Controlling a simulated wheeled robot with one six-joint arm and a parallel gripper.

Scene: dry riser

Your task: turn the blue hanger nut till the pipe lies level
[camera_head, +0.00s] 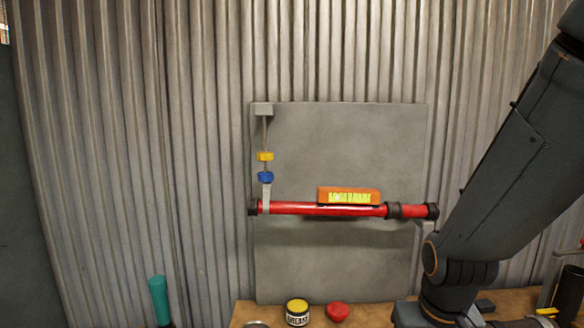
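A red pipe (290,208) with black end fittings runs across a grey panel. It looks nearly horizontal, its right end very slightly lower in the picture. The blue hanger nut (265,177) sits on a thin vertical rod above the pipe's left end, just above a pale hanger strap (266,195). A yellow nut (265,156) is higher on the same rod. An orange spirit level (349,195) rests on the pipe right of its middle; its bubble is too small to read. My arm comes down at the right, well away from the nut; my gripper is below the picture.
A brown bench (365,317) along the bottom holds a yellow-lidded jar (298,312) and a red lidded thing (337,311). A teal-handled object (159,298) stands at lower left. Corrugated metal wall (210,120) is behind the grey panel (345,150). The space around the nut is clear.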

